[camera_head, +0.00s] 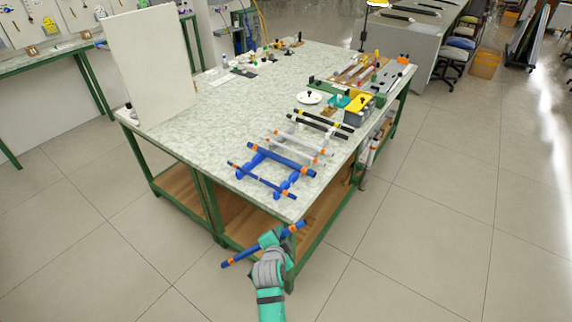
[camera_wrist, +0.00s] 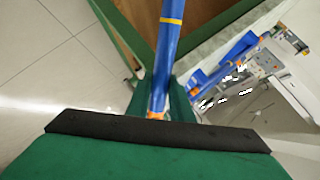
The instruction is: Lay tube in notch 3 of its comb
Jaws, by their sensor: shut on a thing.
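A blue tube with orange bands (camera_head: 240,257) is held in my gripper (camera_head: 272,240), in front of the table's near corner and apart from it. In the wrist view the tube (camera_wrist: 168,45) runs up from the jaws, with a yellow band near its top. The blue comb (camera_head: 244,171) stands on the near end of the table. Two blue tubes with orange ends lie across it: a thicker one (camera_head: 282,160) farther back and a thinner one (camera_head: 262,180) nearer. I cannot make out the comb's notch numbers. Part of the comb is hidden under the tubes.
Behind the comb lie white tubes (camera_head: 298,146) and black tubes (camera_head: 320,124) on their own supports. A white panel (camera_head: 150,62) stands at the table's left edge. The left middle of the tabletop (camera_head: 200,120) is clear. The table's green frame is close to my gripper.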

